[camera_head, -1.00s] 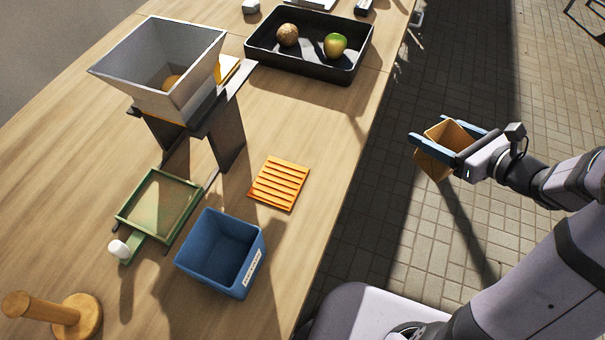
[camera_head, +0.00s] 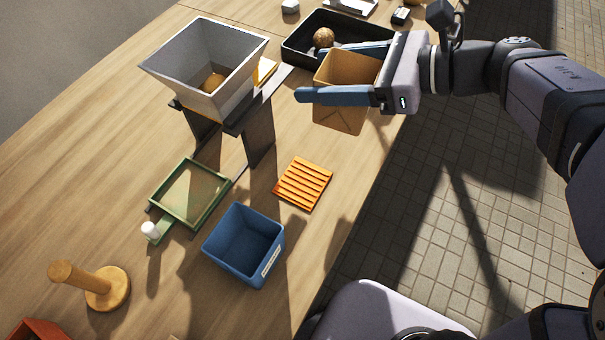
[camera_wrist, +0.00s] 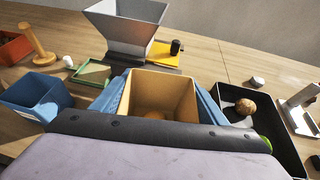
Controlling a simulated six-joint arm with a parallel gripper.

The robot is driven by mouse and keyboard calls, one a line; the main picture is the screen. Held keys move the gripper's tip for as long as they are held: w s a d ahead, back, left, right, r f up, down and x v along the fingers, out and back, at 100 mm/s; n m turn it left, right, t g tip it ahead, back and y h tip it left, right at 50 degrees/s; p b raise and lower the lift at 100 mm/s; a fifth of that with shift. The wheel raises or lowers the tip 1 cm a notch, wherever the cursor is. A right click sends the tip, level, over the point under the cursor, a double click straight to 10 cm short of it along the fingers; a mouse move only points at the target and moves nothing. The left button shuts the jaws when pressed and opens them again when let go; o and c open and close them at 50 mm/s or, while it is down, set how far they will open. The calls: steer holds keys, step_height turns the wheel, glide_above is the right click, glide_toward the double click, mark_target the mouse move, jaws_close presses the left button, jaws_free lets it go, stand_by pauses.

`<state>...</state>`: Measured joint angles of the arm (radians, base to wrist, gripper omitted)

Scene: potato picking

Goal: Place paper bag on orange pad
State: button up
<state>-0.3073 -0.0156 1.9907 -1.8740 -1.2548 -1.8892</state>
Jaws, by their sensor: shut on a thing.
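The brown paper bag (camera_head: 341,112) is upright and open at the top. My gripper (camera_head: 345,76) is shut on it, with one blue finger on each side. It holds the bag in the air over the table's right part, in front of the black tray. In the wrist view the bag (camera_wrist: 160,92) sits between the fingers, and something brownish shows at its bottom. The orange ribbed pad (camera_head: 303,183) lies flat and bare on the table, below and left of the bag in the head view. The pad is not visible in the wrist view.
A grey hopper (camera_head: 203,70) on a dark stand holds a potato. A green tray (camera_head: 190,193) and a blue bin (camera_head: 243,245) stand near the pad. The black tray (camera_head: 296,47) holds round produce. A wooden peg stand (camera_head: 107,290) is at the lower left.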

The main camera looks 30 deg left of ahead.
steer(key=s+a+n+g, duration=0.2)
steer(key=s+n+g, duration=0.15)
steer(key=s, duration=0.85)
steer(key=shift+m+h, duration=0.25)
steer(key=shift+h, duration=0.15)
steer(key=shift+w+f+p, duration=0.15)
steer(key=shift+f, duration=2.15)
steer(key=shift+w+f+p, duration=0.15)
steer(key=shift+f, duration=2.15)
steer(key=shift+f, duration=0.1)
steer(key=o, duration=1.1)
steer(key=shift+r, duration=0.2)
steer(key=v, duration=1.2)
steer(key=shift+b, duration=0.4)
